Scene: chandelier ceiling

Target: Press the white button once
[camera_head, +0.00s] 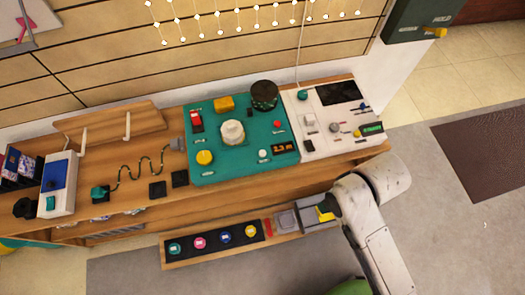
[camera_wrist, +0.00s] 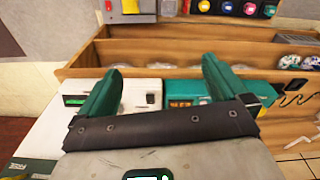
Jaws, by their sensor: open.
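In the head view, a teal panel (camera_head: 240,168) lies on the wooden bench. It carries a large white round knob or button (camera_head: 232,132) near its middle and a small white round button (camera_head: 262,154) beside the display. I cannot tell from looks alone which is the white button. In the wrist view, my gripper (camera_wrist: 160,86) is open and empty, its two green fingers apart. They overlap the view of the white panel and the teal panel (camera_wrist: 258,87). I see no contact with a button. The gripper is not clearly visible in the head view; my white arm is at right.
The teal panel also has a yellow button (camera_head: 204,157), a red switch (camera_head: 196,121) and a black cylinder (camera_head: 264,95). A white panel (camera_head: 345,127) adjoins it. A lower strip (camera_head: 189,256) has several coloured buttons. A grey box (camera_head: 289,220) stands beside it.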

